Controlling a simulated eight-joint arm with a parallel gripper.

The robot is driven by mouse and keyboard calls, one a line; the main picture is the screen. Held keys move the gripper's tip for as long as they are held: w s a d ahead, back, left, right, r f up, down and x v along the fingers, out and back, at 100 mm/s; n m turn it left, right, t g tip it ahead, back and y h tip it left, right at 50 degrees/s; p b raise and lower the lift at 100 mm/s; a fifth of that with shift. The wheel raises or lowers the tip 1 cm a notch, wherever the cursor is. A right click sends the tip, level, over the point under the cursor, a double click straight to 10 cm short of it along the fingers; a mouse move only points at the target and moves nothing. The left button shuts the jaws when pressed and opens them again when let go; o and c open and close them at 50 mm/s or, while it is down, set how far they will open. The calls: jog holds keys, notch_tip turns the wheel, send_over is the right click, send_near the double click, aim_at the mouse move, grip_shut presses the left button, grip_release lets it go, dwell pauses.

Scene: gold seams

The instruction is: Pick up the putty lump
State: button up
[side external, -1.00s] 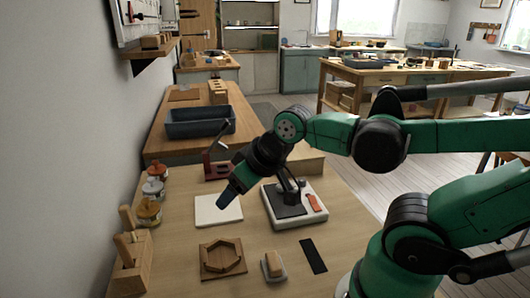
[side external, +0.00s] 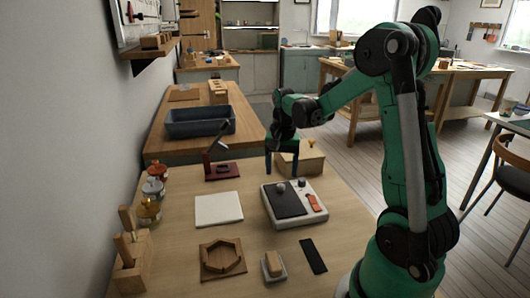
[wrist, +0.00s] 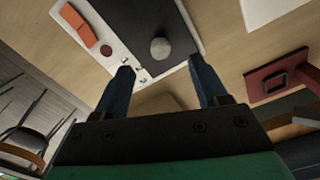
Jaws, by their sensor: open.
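A small grey, rounded putty lump (side external: 281,187) sits at the back of a dark pad (side external: 290,204) on a white device on the bench. The lump (wrist: 160,49) also shows in the wrist view, on the dark pad, ahead of the space between my fingertips. My gripper (side external: 282,171) is open and points down behind the device, in front of a wooden box. In the wrist view my gripper's (wrist: 161,65) two blue fingers are spread apart with nothing between them, and the lump is clear of both.
The white device carries an orange block (side external: 314,203). A white tile (side external: 218,209) lies to its left, and a dark red stand (side external: 221,168) is behind that. A wooden hexagonal frame (side external: 222,258), a small block on a dish (side external: 273,266) and a black strip (side external: 313,256) lie in front.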

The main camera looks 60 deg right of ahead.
aim_at(281, 185)
jog(key=shift+f, duration=2.2)
jog(key=shift+c, duration=0.2)
grip_shut()
